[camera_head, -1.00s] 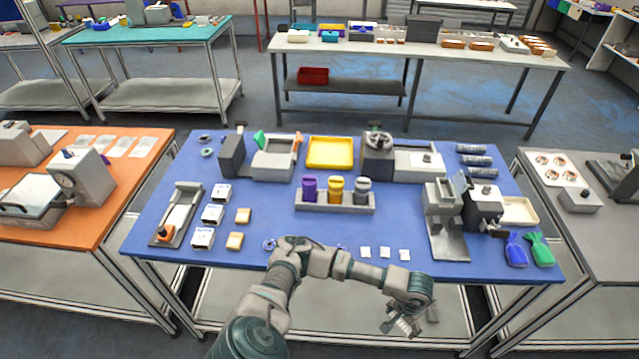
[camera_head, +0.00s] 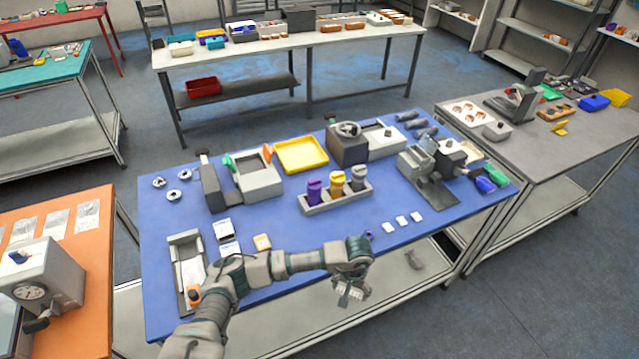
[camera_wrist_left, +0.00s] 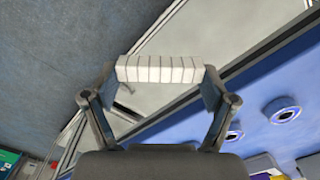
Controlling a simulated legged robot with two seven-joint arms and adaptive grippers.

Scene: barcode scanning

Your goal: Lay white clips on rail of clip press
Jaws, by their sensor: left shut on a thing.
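My left gripper (camera_head: 350,293) hangs just off the front edge of the blue table (camera_head: 330,228). In the left wrist view its two fingers are shut on a white ribbed block (camera_wrist_left: 160,69), which appears to be a white clip. Three small white pieces (camera_head: 402,222) lie in a row on the table near its front edge, behind and right of the gripper. A grey device with a lever and a dark base plate (camera_head: 436,192) stands at the right. A grey tray-like device with an orange knob (camera_head: 187,240) stands at the left. I cannot tell which is the clip press. My right gripper is not in view.
A grey holder (camera_head: 338,201) with purple, yellow and grey bottles stands mid-table. A yellow tray (camera_head: 301,154) and a grey box device (camera_head: 258,182) stand behind. White boxes (camera_head: 223,229) lie near my forearm. Blue surface is bare around the white pieces.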

